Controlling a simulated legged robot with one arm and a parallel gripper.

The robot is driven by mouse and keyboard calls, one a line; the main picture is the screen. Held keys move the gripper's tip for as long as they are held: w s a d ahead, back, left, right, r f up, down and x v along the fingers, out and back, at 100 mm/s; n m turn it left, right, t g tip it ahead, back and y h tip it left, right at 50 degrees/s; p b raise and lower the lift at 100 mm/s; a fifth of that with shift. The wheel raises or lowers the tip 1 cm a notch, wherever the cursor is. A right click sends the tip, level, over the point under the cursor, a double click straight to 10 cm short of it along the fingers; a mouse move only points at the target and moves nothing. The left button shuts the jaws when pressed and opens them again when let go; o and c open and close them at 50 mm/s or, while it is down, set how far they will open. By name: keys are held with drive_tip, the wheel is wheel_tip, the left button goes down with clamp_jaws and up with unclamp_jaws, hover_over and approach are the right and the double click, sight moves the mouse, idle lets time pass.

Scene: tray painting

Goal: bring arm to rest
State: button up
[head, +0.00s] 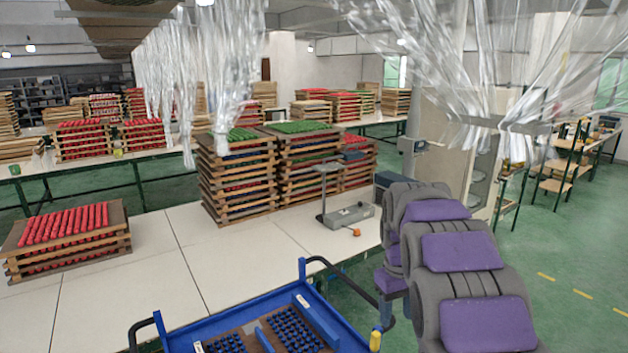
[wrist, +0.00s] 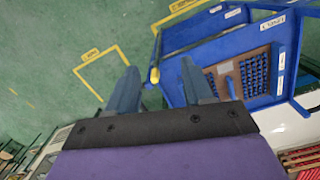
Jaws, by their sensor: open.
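My gripper (wrist: 160,88) shows in the wrist view with its two blue-grey fingers apart and nothing between them. It is over the green floor, beside the blue cart. My grey and purple arm (head: 460,255) is at the right of the head view, next to the white table. The blue cart (head: 218,332) stands at the bottom of the head view. It holds a brown board with dark blue pieces (head: 290,330), which also shows in the wrist view (wrist: 256,74).
A white table (head: 160,240) bears stacked trays (head: 238,180), a low stack with red pieces (head: 68,240) and a scale (head: 345,215). Plastic curtains (head: 500,90) hang above. Yellow lines mark the open green floor (head: 575,265) at the right. A black cart handle (head: 345,278) is near my arm.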

drive_tip(key=s+a+f+m+b, duration=0.1)
drive_tip(key=s+a+f+m, duration=0.1)
drive_tip(key=s, duration=1.7)
drive_tip(key=s+a+f+m+g+b, duration=0.1)
drive_tip(key=s+a+f, duration=0.1)
drive_tip(key=s, duration=1.7)
drive_tip(key=shift+s+f+m, duration=0.4)
drive_tip(key=shift+f, duration=0.25)
